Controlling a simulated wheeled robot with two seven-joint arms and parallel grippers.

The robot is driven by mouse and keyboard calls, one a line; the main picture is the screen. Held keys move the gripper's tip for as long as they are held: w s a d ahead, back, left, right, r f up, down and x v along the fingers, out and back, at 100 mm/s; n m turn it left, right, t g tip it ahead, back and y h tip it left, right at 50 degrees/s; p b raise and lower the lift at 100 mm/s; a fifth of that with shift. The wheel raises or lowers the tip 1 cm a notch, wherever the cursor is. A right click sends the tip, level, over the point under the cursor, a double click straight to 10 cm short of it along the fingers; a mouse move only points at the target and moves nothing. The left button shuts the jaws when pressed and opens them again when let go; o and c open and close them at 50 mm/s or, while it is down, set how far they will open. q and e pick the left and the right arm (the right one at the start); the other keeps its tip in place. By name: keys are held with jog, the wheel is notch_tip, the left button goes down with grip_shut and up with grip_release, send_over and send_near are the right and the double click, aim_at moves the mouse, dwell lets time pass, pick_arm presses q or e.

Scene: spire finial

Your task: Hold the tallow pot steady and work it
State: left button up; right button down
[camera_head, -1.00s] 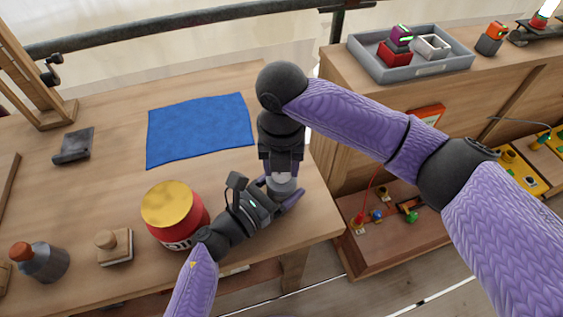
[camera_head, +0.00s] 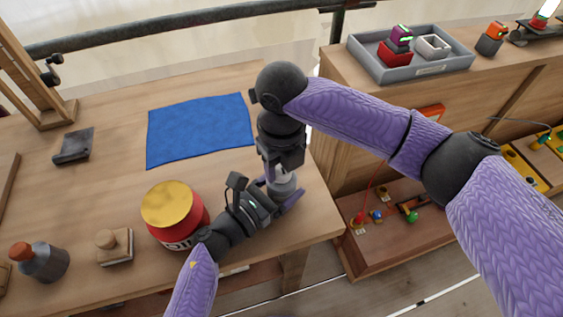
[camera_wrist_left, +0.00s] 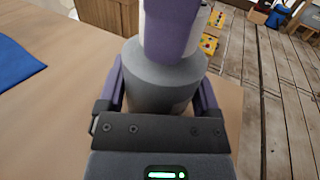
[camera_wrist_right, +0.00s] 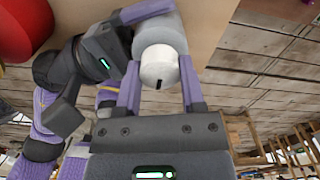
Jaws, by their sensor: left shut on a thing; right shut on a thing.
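The tallow pot appears to be the small grey cylinder (camera_head: 283,187) near the table's right edge. It looks upright in the left wrist view (camera_wrist_left: 160,80). My left gripper (camera_head: 282,197) is shut around its grey body from the side. My right gripper (camera_head: 279,176) points down from above and is shut on the pot's white top (camera_wrist_right: 159,68), which has a dark slot. The fingers partly hide the top in the head view.
A red jar with a yellow lid (camera_head: 172,210) stands close beside my left wrist. A blue cloth (camera_head: 200,130) lies behind. A wooden stamp (camera_head: 115,247) and a grey bottle (camera_head: 40,262) stand at left. The wooden table (camera_head: 110,190) ends just right of the pot.

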dwell(0.4)
jog(key=shift+c, duration=1)
grip_release()
notch_tip(320, 180, up, 12)
